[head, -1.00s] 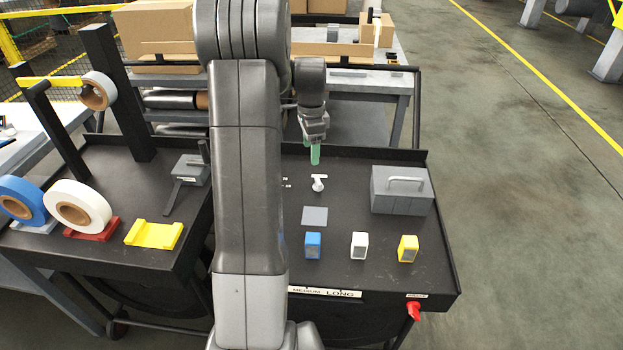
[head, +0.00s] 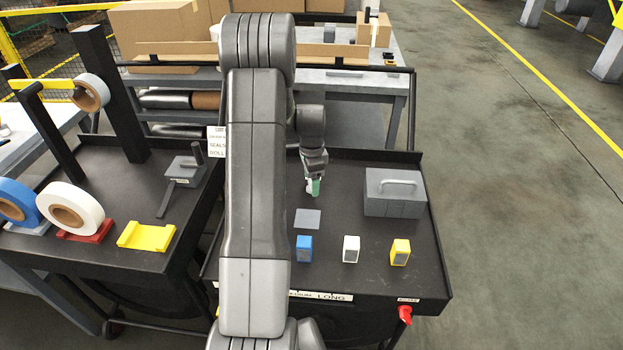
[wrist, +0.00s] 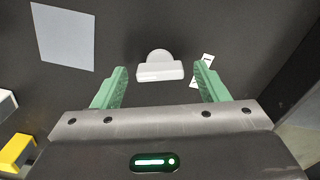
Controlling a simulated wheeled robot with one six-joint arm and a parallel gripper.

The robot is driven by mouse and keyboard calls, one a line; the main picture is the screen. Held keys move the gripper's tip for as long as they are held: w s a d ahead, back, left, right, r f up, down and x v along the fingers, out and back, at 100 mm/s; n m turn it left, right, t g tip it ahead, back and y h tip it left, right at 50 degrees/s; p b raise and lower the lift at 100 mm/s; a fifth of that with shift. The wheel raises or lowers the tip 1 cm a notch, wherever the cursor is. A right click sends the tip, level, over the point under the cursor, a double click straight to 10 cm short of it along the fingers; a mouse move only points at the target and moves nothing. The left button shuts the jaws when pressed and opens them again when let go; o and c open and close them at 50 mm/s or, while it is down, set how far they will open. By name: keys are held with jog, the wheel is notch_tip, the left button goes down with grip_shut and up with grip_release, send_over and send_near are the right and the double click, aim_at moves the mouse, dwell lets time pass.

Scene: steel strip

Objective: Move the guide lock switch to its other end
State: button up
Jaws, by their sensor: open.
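The guide lock switch appears to be the small white handle with a rounded end and a crossbar (wrist: 160,70) on the black cart top. In the head view it is mostly hidden behind my gripper (head: 316,188). My gripper is open, with green fingers pointing down. In the wrist view the handle lies between the two fingertips (wrist: 161,76), with a gap on each side. Neither finger visibly touches it. A small white label with dark marks (wrist: 207,62) lies beside the handle, partly behind the right finger.
A grey flat square (head: 308,219) lies in front of the switch. Blue (head: 304,248), white (head: 351,249) and yellow (head: 400,252) blocks stand nearer the front edge. A grey box with a handle (head: 394,193) is to the right. Tape rolls (head: 68,210) are on the left cart.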

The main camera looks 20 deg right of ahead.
jog(key=c, duration=1)
jog(key=shift+n, duration=0.4)
jog(key=shift+n+b, duration=0.65)
jog(key=shift+n, duration=0.45)
jog(key=n+b, duration=0.1)
jog(key=n, duration=0.2)
jog(key=shift+n, duration=0.3)
jog(key=n, duration=0.3)
jog(key=shift+n+b, duration=0.3)
jog(key=shift+b, duration=0.1)
jog(key=shift+n, duration=1.9)
